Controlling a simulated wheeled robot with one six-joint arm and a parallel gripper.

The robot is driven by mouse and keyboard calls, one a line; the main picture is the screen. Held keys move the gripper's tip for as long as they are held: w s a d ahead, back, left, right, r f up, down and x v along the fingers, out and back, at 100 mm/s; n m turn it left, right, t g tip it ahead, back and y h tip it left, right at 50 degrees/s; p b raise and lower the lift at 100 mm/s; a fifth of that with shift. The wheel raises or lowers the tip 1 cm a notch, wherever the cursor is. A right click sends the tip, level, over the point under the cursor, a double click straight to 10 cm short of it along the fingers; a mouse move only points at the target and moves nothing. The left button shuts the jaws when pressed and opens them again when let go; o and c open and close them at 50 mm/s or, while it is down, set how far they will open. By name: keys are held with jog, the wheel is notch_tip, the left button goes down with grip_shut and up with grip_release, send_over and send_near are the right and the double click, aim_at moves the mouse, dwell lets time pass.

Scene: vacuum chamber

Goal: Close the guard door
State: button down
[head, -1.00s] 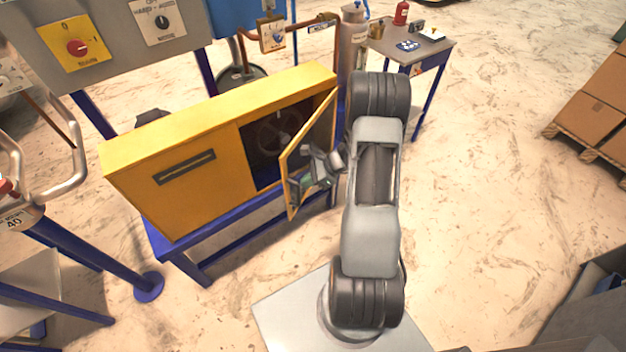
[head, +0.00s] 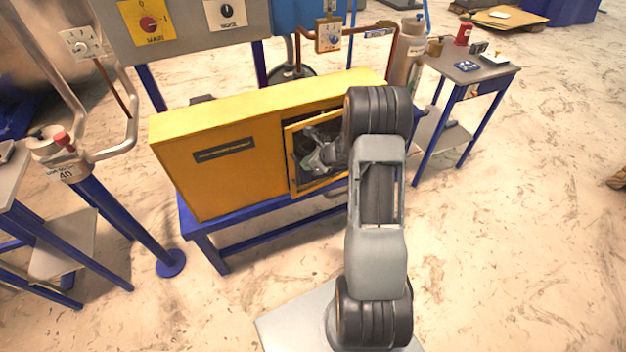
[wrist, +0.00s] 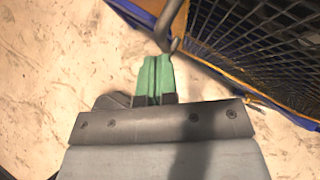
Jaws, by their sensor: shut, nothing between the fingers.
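The guard door (head: 291,168) is a yellow frame with dark mesh on the right part of the yellow cabinet (head: 215,177). My gripper (head: 312,160) is in front of the door. Its green fingers (wrist: 155,75) are together and empty, close to the handle; contact is unclear.
The cabinet sits on a blue-legged stand (head: 215,232). A control panel (head: 190,30) stands behind it. A blue post (head: 130,225) and pipes are at left. A small grey table (head: 470,70) with several items is at right.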

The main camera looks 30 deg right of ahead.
aim_at(294, 154)
jog(key=shift+m+t+h, duration=0.4)
jog(key=shift+m+h, duration=0.1)
jog(key=shift+m, duration=0.2)
jog(key=w, duration=0.2)
jog(key=w+a, duration=0.1)
jog(key=w, duration=0.2)
jog(key=shift+w+b, duration=0.1)
jog(key=shift+b, duration=0.25)
jog(key=shift+w+r, duration=0.2)
jog(key=shift+a, duration=0.15)
jog(key=shift+s+d+f+b, duration=0.2)
jog(key=shift+s+b, duration=0.05)
jog(key=shift+b, duration=0.05)
jog(key=s+d+f+v, duration=0.1)
jog(key=f+v, duration=0.1)
jog(key=v, duration=1)
jog(key=shift+s+d+r, duration=0.2)
jog(key=shift+s, duration=0.25)
